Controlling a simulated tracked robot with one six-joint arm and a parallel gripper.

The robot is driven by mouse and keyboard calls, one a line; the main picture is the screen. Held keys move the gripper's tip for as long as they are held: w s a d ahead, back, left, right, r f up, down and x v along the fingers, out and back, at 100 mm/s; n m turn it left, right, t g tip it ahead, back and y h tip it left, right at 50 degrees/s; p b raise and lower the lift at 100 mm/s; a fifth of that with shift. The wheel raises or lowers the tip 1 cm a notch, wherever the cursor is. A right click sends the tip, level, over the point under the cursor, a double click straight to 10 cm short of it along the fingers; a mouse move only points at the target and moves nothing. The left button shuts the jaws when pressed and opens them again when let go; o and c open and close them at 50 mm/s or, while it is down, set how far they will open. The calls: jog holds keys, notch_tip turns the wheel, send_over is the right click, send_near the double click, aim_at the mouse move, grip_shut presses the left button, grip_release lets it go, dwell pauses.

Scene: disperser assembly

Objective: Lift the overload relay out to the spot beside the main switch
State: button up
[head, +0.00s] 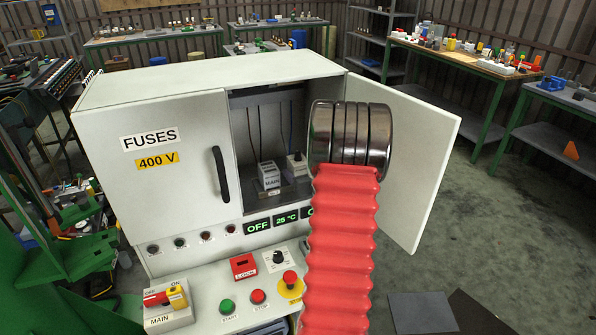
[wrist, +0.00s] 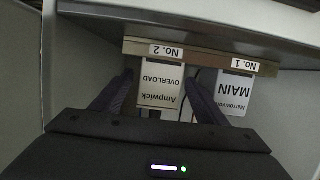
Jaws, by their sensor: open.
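In the wrist view, upside down, the overload relay (wrist: 160,88) is a pale block marked "Ampwick OVERLOAD", under the "No. 2" tag. The main switch (wrist: 235,93), marked "Marrowvolt MAIN", sits beside it under the "No. 1" tag. My gripper (wrist: 158,78) is open, with one dark finger on each side of the relay; I cannot tell whether they touch it. The right finger lies between relay and switch. In the head view the main switch (head: 269,178) stands inside the cabinet, and a second pale unit (head: 297,165) stands right of it. My gripper is hidden there.
The cabinet (head: 205,75) has its left "FUSES" door (head: 175,185) shut and its right door (head: 420,155) swung open beside my red arm. A control panel with buttons and a lever (head: 170,298) juts out below. Cabinet walls and shelf edge leave a narrow space.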

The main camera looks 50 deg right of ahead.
jog(key=shift+x, duration=1.4)
jog(key=shift+c, duration=0.3)
jog(key=c, duration=1.4)
